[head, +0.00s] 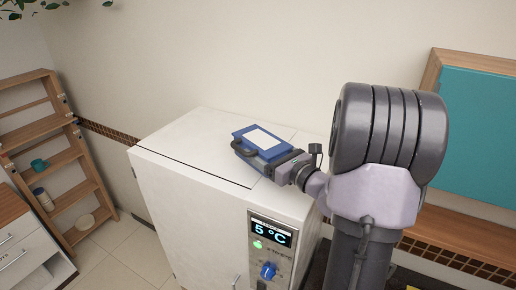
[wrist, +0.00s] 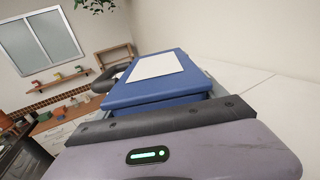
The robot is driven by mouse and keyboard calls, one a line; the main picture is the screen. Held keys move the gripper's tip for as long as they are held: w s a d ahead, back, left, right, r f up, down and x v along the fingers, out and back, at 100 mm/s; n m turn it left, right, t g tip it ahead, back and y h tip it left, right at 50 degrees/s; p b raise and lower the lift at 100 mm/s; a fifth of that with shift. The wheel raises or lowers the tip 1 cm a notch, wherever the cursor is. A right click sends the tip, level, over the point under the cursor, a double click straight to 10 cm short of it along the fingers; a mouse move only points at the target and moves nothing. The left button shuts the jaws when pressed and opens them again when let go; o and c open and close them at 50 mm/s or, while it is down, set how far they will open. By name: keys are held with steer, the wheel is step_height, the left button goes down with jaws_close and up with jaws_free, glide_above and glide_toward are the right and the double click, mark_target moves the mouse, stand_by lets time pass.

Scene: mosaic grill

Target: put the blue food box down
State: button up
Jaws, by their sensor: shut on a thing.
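The blue food box (head: 258,139) has a white label on its lid and shows over the white top of the fridge-like cabinet (head: 190,134) in the head view. It also shows large in the wrist view (wrist: 128,92), close in front of the gripper. My gripper (head: 262,154) is shut on the box at its near side. The box looks level, on or just above the cabinet top; I cannot tell whether it touches. The box's underside and the far fingertip contact are hidden.
The cabinet front has a display reading 5 °C (head: 271,231) and a blue knob (head: 268,270). The cabinet top is bare left of the box. A wall stands close behind. A wooden shelf (head: 50,133) is at left, a teal wall cupboard (head: 480,105) at right.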

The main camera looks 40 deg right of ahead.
steer(key=shift+w+d+f, duration=0.15)
steer(key=shift+w+d, duration=0.75)
step_height(320, 180, down, 3)
steer(key=shift+r+p, duration=0.1)
steer(key=shift+p, duration=0.45)
steer(key=shift+f, duration=0.3)
